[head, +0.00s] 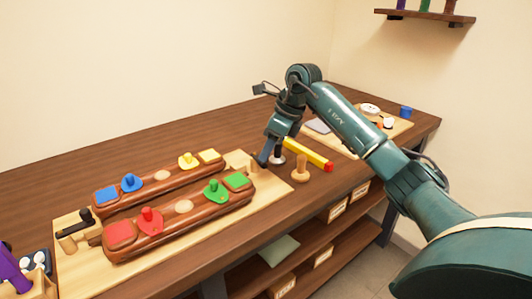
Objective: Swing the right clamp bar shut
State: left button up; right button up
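A pale wooden board (80,284) holds two long brown saddle pieces (165,185), (190,219) side by side, with coloured pads and knobs on top. At the board's left end are a dark clamp bar (74,229) and a wooden post. At its right end is a pale wooden block (236,161), partly behind my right gripper (266,156). The gripper points down there, beside the saddle ends. The right clamp bar cannot be clearly told from the dark gripper fingers. Whether they are open or touch anything is unclear. My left gripper is out of view.
A second board (345,139) with small items is at the far right. A purple object (14,270) is at lower left. The back of the table is clear.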

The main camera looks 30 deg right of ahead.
jog(key=shift+x, duration=1.1)
grip_shut()
